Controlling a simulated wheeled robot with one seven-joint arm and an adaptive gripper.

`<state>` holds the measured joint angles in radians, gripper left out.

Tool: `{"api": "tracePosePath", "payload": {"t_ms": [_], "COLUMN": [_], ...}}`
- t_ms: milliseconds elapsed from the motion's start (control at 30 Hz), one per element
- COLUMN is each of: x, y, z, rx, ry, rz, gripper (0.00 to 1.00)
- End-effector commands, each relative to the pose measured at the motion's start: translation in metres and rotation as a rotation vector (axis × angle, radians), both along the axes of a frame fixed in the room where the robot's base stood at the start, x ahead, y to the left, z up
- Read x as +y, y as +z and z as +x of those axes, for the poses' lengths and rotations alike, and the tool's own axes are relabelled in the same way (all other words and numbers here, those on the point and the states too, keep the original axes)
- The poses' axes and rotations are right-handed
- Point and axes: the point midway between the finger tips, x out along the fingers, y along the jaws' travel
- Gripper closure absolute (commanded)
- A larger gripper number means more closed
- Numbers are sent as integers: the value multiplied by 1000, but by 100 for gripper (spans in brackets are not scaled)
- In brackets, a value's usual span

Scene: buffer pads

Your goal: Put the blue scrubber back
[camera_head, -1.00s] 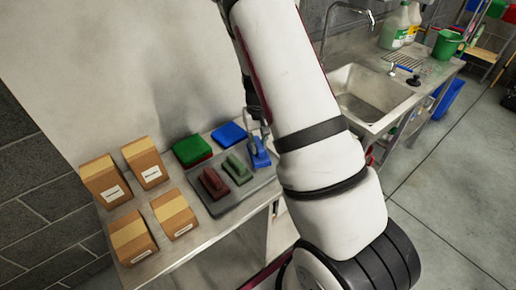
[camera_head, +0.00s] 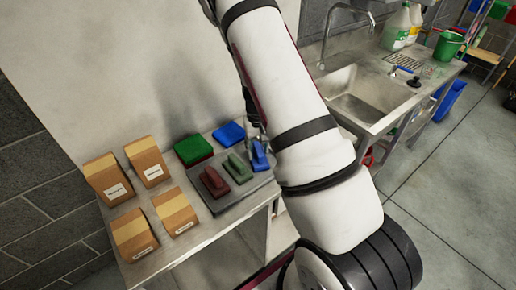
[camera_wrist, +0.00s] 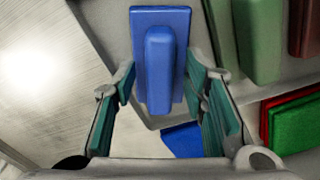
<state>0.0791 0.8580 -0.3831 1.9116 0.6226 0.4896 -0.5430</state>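The blue scrubber (camera_head: 259,157) sits at the right end of the grey tray (camera_head: 228,201), beside the green scrubber (camera_head: 238,168). In the wrist view the blue scrubber (camera_wrist: 160,60) lies handle up, ahead of my fingers. In the head view my arm hides most of the gripper.
A red scrubber (camera_head: 213,182) is at the tray's left. Behind lie a green pad (camera_head: 193,149) and a blue pad (camera_head: 229,134). Several cardboard boxes (camera_head: 146,160) stand at left. A sink (camera_head: 365,95) is at right, beyond my arm.

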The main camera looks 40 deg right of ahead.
Motion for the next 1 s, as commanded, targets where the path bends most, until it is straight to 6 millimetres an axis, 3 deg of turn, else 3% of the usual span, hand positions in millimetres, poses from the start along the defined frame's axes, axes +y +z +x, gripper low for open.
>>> {"api": "tracePosePath", "payload": {"t_ms": [267, 800, 1000], "x": [0, 1, 1], "y": [7, 99, 118], "z": [1, 2, 1], "rx": [-2, -4, -1], "ry": [-1, 0, 0], "rz": [-1, 0, 1], "gripper": [60, 60, 60]}}
